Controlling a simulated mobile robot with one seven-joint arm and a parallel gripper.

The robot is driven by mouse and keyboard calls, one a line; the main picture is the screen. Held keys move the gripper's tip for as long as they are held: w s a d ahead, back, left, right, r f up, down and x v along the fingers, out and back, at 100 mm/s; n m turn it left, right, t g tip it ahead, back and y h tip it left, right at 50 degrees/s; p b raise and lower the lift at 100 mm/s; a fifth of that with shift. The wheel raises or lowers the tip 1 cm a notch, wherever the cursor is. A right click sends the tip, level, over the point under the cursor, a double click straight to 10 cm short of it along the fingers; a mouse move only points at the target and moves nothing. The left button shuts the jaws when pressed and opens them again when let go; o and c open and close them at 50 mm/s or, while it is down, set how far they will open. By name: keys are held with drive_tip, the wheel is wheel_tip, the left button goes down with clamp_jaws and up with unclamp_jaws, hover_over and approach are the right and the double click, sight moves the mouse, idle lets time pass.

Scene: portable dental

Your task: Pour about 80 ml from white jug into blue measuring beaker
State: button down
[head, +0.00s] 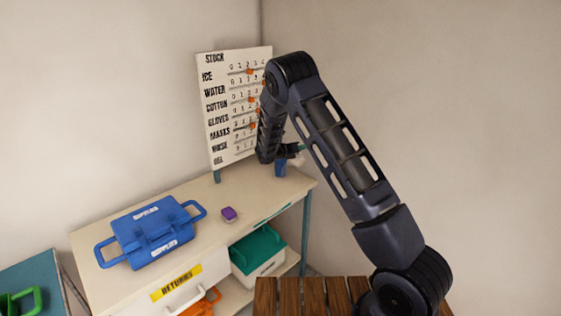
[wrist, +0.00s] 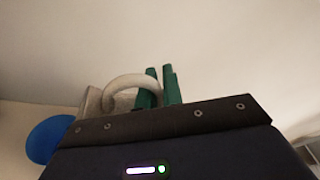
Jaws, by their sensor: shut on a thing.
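The white jug (wrist: 92,104) shows in the wrist view as a pale body with a curved handle. My gripper (wrist: 160,86) has green fingers and is shut on the jug's handle. My gripper's own body hides much of the jug. A blue rounded shape (wrist: 48,138) at the lower left of the wrist view looks like the blue measuring beaker, partly hidden. In the head view the blue beaker (head: 280,168) stands at the far right end of the counter, close beside my gripper (head: 299,149). The jug's tilt and any liquid cannot be made out.
The cream counter (head: 190,222) carries a blue supplies case (head: 152,233) and a small purple item (head: 229,214). A stock board (head: 228,105) stands behind, near my arm. A green-lidded box (head: 258,252) sits on the shelf below. A wooden slatted surface (head: 312,296) is in front.

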sight(302, 160)
drive_tip(key=shift+w+a+r+n, duration=0.15)
drive_tip(key=shift+r+n, duration=0.05)
drive_tip(key=shift+n, duration=0.1)
drive_tip(key=shift+w+a+n, duration=0.3)
drive_tip(key=shift+a, duration=0.1)
idle(0.4)
drive_tip(key=s+d+f+m, duration=0.1)
drive_tip(key=d+f+m, duration=0.1)
drive_tip(key=shift+s+m+y, duration=0.3)
drive_tip(key=shift+s+m, duration=0.05)
drive_tip(key=shift+m, duration=0.05)
drive_tip(key=shift+s+d+f+m+y, duration=0.15)
drive_tip(key=shift+d+f+m+y, duration=0.1)
drive_tip(key=shift+f+m, duration=0.35)
drive_tip(key=shift+s+d+f+m+y, duration=0.1)
drive_tip(key=shift+f+m+y, duration=0.1)
drive_tip(key=shift+f+m, duration=0.35)
drive_tip(key=shift+s+d+f+m+y, duration=0.15)
drive_tip(key=shift+d+f+m+y, duration=0.15)
drive_tip(key=shift+f, duration=0.45)
drive_tip(key=shift+a, duration=0.1)
drive_tip(key=shift+f, duration=0.1)
